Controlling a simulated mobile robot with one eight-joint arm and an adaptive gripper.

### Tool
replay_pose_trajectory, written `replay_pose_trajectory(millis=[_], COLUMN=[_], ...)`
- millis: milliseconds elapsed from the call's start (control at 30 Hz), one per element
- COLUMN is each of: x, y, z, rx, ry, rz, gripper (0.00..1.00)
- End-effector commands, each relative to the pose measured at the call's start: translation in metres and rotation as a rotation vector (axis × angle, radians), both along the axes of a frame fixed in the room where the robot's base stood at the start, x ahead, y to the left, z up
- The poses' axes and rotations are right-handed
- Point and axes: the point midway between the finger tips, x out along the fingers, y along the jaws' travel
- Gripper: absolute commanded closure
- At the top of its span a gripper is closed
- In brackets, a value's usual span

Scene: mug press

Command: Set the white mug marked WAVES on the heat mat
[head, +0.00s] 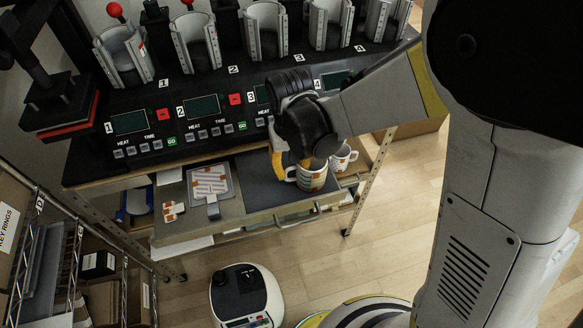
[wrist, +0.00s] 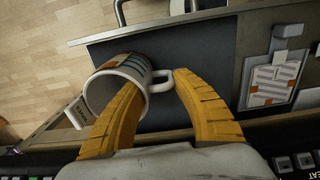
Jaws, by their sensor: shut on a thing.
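A white mug (head: 313,179) with orange patches and teal stripes is in my gripper (head: 292,166), at the right part of a dark grey mat (head: 262,187). In the wrist view the mug (wrist: 127,70) lies tilted across the picture, its open rim toward me. One yellow finger of my gripper (wrist: 158,80) reaches into the mug and the other is beyond its handle, so the fingers close on the handle side. The mat (wrist: 205,55) shows under and beside it. I cannot read WAVES on the mug, nor tell whether its base touches the mat.
A second white mug with orange marks (head: 343,158) stands just right of the held one. A clipboard-like pad (head: 209,182) lies left of the mat. The press console (head: 190,110) with numbered presses rises behind. A white round device (head: 245,295) is on the floor.

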Motion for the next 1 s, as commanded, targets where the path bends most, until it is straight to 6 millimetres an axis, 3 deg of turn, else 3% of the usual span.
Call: replay_pose_trajectory(millis=[33,67,100,133,533,1000], x=[0.0,0.0,0.0,0.0,0.0,-0.001], y=[0.0,0.0,0.0,0.0,0.0,0.001], z=[-0.003,-0.002,-0.002,-0.002,0.008,0.104], rx=[0.0,0.0,0.0,0.0,0.0,0.0], ry=[0.0,0.0,0.0,0.0,0.0,0.0], rz=[0.0,0.0,0.0,0.0,0.0,0.0], gripper=[1.0,0.6,0.48,0.46,0.46,0.46])
